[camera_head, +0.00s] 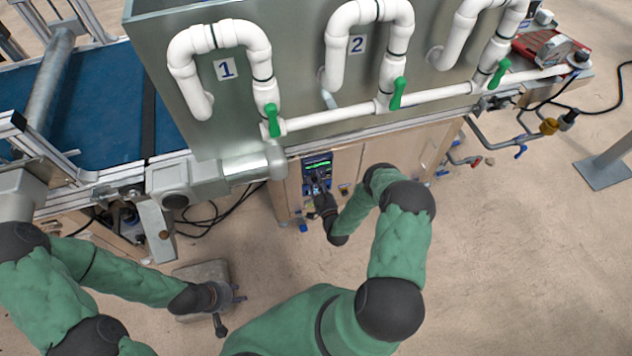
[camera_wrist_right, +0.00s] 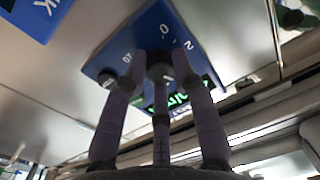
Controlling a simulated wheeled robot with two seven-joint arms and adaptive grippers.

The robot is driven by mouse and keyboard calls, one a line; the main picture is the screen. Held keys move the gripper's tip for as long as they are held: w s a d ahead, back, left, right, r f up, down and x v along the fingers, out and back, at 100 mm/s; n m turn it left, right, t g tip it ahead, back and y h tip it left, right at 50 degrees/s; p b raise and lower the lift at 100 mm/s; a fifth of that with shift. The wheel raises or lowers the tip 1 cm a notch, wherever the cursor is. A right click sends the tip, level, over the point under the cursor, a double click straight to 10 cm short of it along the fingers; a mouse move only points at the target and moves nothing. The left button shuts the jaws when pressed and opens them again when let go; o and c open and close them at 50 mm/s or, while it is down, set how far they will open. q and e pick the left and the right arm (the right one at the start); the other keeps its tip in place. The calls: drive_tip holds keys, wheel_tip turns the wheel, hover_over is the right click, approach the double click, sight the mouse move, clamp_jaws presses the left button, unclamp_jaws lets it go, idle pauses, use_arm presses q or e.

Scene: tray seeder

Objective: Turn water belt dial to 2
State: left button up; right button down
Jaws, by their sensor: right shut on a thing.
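The blue control box (camera_head: 316,164) with a lit green display is on the front of the wooden cabinet, below the metal tank. In the right wrist view the blue box (camera_wrist_right: 128,36) shows white marks that read like 0, 2 and 10. The dark dial (camera_wrist_right: 159,71) is on its face. My right gripper (camera_head: 320,186) is at the box, its fingers (camera_wrist_right: 170,80) shut around the dial. The fingers hide much of the dial, and I cannot tell where it points. My left gripper (camera_head: 232,305) is open and empty, low over a grey block, away from the box.
White pipes (camera_head: 345,120) with green valve handles (camera_head: 272,120) run across the tank (camera_head: 190,125) above. A blue conveyor belt (camera_head: 105,110) lies at the left. Black cables (camera_head: 215,222) hang below it. A grey block (camera_head: 203,272) stands on the floor. The floor at the right is mostly clear.

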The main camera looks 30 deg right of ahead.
drive_tip(key=shift+f+n, duration=0.1)
drive_tip(key=shift+n, duration=0.3)
drive_tip(key=n, duration=0.4)
drive_tip(key=shift+n, duration=0.3)
drive_tip(key=n, duration=0.4)
drive_tip(key=shift+s+n+g, duration=0.1)
drive_tip(key=shift+n+g, duration=0.2)
drive_tip(key=shift+a, duration=0.1)
idle(0.4)
drive_tip(key=c, duration=1)
unclamp_jaws()
